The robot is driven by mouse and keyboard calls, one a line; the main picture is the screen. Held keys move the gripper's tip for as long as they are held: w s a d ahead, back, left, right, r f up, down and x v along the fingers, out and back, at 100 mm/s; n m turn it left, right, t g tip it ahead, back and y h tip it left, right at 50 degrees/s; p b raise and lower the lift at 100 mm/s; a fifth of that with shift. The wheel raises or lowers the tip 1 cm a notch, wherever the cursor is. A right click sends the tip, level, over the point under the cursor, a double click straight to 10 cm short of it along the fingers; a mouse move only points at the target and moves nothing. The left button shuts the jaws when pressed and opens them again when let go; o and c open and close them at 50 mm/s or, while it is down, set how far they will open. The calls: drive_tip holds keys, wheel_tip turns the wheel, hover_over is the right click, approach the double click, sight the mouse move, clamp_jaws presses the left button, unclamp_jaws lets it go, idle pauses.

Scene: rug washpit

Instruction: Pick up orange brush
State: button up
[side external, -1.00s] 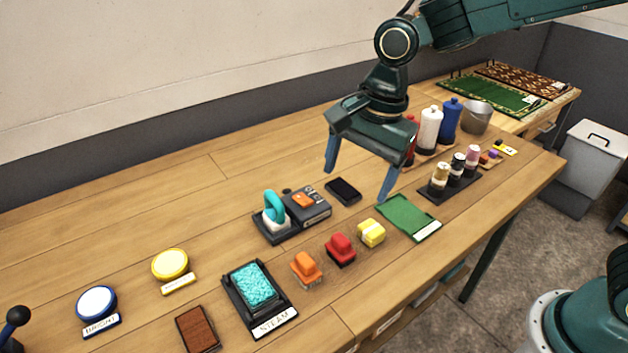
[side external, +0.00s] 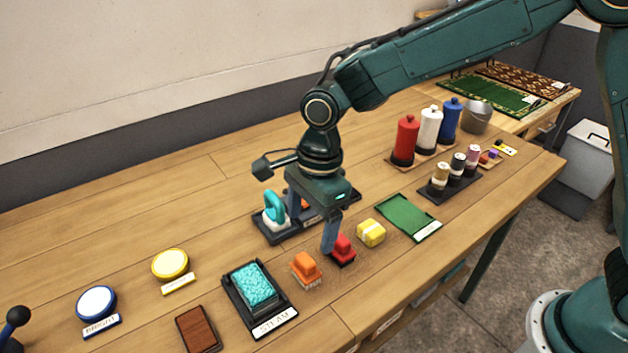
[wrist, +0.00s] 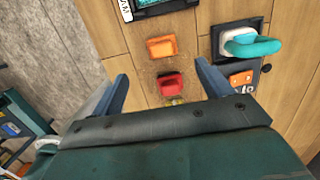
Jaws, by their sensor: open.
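The orange brush (side external: 306,267) stands on the wooden table, between the red brush (side external: 342,251) and the black tray with a teal pad. My gripper (side external: 312,225) is open and empty, above the table by the red brush and the teal-handled tool. In the side external view one finger hides part of the red brush. In the wrist view the orange brush (wrist: 161,47) lies ahead of the open fingers (wrist: 161,85), and the red brush (wrist: 170,84) shows between the fingers, below them. The orange brush is untouched.
The black tray with a teal pad (side external: 285,325) stands left of the orange brush. A yellow block (side external: 371,233) and a green mat (side external: 408,215) lie to the right. The teal-handled tool (side external: 274,207) stands behind. Red, white and blue bottles (side external: 429,130) stand farther back.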

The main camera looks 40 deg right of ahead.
sight(305, 259)
drive_tip(key=f, duration=0.6)
drive_tip(key=shift+a+f, duration=0.35)
drive_tip(key=shift+f, duration=0.15)
drive_tip(key=shift+w+a+f, duration=0.1)
drive_tip(key=shift+a+f, duration=0.05)
drive_tip(key=shift+f, duration=1.05)
drive_tip(key=shift+w+a+f, duration=0.1)
drive_tip(key=shift+a+f, duration=0.05)
drive_tip(key=shift+f, duration=1.05)
drive_tip(key=shift+c, duration=0.2)
drive_tip(key=c, duration=1.1)
